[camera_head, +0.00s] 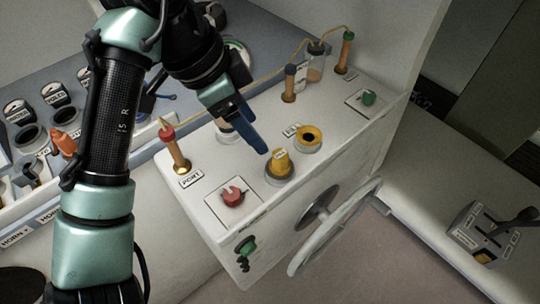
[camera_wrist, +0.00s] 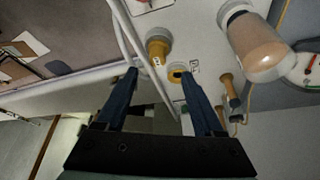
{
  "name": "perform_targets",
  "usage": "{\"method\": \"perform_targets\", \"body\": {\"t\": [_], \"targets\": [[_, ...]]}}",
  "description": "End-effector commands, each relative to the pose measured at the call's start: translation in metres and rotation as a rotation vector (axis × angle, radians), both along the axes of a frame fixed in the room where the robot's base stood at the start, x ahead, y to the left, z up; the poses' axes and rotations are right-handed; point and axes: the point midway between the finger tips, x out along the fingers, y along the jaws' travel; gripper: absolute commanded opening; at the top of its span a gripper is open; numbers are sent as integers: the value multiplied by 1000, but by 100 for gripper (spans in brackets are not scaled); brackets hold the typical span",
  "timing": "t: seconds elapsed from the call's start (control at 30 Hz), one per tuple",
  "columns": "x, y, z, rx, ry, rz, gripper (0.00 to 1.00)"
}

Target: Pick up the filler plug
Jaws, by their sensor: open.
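The yellow filler plug (camera_head: 281,162) stands upright in a grey round seat on top of the white console (camera_head: 232,226). The plug also shows in the wrist view (camera_wrist: 157,47), beyond the fingertips and between their lines. Behind it in the head view is a yellow ring with a dark opening (camera_head: 308,137). My gripper (camera_head: 258,143) has blue fingers and hangs above the console, just to the upper left of the plug. In the wrist view my gripper (camera_wrist: 158,74) is open with nothing between its fingers. I cannot tell the exact gap to the plug.
Wooden pegs (camera_head: 179,152) with a yellow cord stand along the console. A red knob (camera_head: 232,195), a green knob (camera_head: 369,97) and a glass jar (camera_wrist: 258,45) are also there. A steering wheel (camera_head: 330,225) projects from the console's front.

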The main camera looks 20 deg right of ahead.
Motion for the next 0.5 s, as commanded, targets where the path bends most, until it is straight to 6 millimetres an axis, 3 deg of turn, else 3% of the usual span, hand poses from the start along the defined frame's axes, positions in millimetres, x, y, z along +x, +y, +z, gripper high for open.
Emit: {"method": "perform_targets", "body": {"t": [0.2, 0.5], "targets": [[-1, -16, -35, -5, 1, 1, 69], [-3, -27, -54, -2, -1, 3, 69]]}}
